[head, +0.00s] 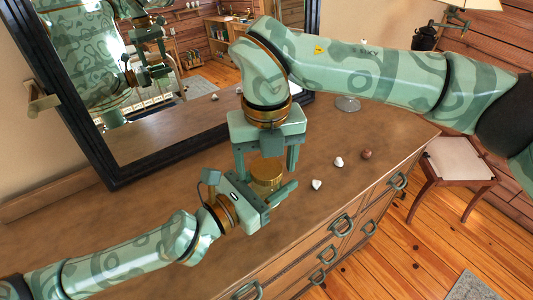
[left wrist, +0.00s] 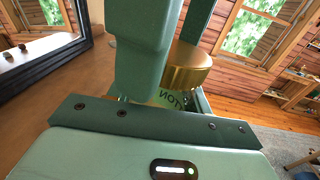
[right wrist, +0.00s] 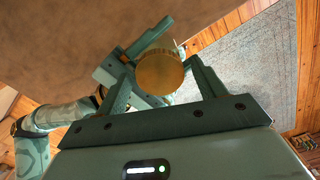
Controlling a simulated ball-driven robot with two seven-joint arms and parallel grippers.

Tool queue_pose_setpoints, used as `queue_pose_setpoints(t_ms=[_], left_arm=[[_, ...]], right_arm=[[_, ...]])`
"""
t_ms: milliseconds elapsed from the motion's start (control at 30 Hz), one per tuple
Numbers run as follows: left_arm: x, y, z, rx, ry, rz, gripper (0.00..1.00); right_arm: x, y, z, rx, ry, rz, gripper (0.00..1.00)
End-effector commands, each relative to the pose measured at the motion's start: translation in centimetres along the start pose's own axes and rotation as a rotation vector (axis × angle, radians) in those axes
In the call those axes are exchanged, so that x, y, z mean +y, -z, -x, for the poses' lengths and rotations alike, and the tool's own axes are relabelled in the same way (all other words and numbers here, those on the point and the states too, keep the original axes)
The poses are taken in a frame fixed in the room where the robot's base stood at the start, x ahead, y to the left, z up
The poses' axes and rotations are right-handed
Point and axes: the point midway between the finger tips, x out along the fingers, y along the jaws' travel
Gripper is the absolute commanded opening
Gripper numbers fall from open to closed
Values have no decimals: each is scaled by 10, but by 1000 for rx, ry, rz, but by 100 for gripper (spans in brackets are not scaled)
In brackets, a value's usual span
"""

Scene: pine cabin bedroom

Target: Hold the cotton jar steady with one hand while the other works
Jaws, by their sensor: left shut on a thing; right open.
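The cotton jar has a round gold lid (head: 266,172) and stands on the wooden dresser. In the left wrist view its lid (left wrist: 186,68) sits above a pale body with dark lettering (left wrist: 172,97). My left gripper (head: 276,190) is low beside the dresser top and shut on the jar's body. My right gripper (head: 266,160) points down from above, open, with a finger on each side of the lid. In the right wrist view the lid (right wrist: 159,72) lies between the open fingers, with gaps beside it. The jar's lower body is mostly hidden by the left gripper.
Two white pieces (head: 317,184) and a brown ball (head: 367,154) lie on the dresser top (head: 150,215), right of the jar. A black-framed mirror (head: 100,165) stands behind. A glass foot (head: 347,103) shows behind my right arm. A chair (head: 455,165) stands at the right.

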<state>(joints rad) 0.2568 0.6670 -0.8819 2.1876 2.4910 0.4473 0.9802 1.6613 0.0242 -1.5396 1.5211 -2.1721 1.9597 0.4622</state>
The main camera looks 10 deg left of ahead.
Motion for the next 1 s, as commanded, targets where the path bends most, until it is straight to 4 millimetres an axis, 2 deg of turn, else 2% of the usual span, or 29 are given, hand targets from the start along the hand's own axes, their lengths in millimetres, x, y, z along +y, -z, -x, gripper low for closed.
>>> queue_pose_setpoints(t_ms=[67,200,233,433,600,1000], left_arm=[[0,-1,0,-1,0,0,0],[0,-1,0,-1,0,0,0],[0,-1,0,-1,0,0,0],[0,-1,0,-1,0,0,0],[0,0,0,-1,0,0,0],[0,0,0,-1,0,0,0]], right_arm=[[0,0,0,0,0,0,70],[0,0,0,0,0,0,31],[0,0,0,0,0,0,24],[0,0,1,-1,1,31,24],[0,0,1,0,1,246,24],[0,0,0,1,0,240,24]])
